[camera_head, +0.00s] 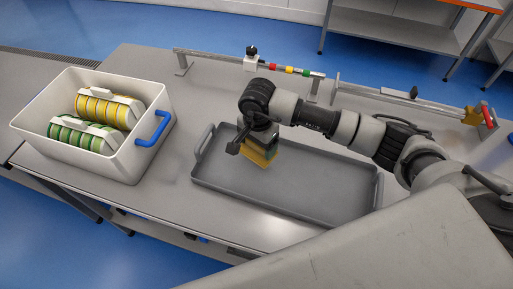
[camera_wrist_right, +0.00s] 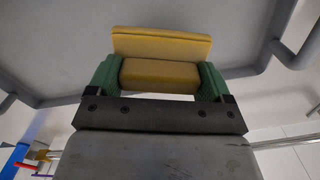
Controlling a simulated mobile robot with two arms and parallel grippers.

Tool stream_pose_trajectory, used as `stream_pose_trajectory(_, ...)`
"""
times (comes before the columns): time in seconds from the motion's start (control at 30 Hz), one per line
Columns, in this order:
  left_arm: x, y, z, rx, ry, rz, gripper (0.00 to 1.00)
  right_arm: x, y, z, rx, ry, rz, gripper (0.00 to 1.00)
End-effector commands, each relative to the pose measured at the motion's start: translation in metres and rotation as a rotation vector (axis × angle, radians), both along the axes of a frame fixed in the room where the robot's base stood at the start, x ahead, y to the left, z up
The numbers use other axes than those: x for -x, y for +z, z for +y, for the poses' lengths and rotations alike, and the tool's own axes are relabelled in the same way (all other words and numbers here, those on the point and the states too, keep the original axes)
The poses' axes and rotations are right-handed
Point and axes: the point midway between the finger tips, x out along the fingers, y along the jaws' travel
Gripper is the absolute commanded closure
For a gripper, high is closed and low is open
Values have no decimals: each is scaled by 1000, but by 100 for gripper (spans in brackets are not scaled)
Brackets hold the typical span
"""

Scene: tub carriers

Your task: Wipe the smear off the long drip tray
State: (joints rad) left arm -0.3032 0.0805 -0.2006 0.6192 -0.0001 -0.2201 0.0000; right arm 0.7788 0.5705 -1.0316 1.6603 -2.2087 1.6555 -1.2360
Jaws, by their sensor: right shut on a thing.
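The long drip tray (camera_head: 310,187) is grey and shallow, with a handle at each end. It lies on the table and also shows in the right wrist view (camera_wrist_right: 60,40). My right gripper (camera_head: 258,147) is over its left part, near the far rim. In the right wrist view its green fingers (camera_wrist_right: 158,80) are shut on the sides of a yellow sponge (camera_wrist_right: 160,45). The sponge (camera_head: 259,156) hangs down toward the tray floor; I cannot tell whether it touches. I see no smear on the visible tray floor; my gripper and sponge hide part of it. My left gripper is not in view.
A white tub (camera_head: 85,155) with blue handles stands left of the tray, holding yellow and green ringed carriers (camera_head: 108,108). A rail with coloured parts (camera_head: 285,69) runs along the back, and another bar (camera_head: 400,99) lies back right. Bare table shows in front of the tray.

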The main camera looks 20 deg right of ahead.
Motion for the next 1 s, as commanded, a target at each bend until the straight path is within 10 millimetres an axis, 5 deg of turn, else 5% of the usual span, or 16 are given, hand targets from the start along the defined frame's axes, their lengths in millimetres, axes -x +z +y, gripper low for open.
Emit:
stream_pose_trajectory(0.3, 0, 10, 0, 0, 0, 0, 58, -6, 27, -5, 1, -10, -2, 42)
stream_pose_trajectory(1.0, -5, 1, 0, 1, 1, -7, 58, 3, 27, -8, -3, 83, -5, 42)
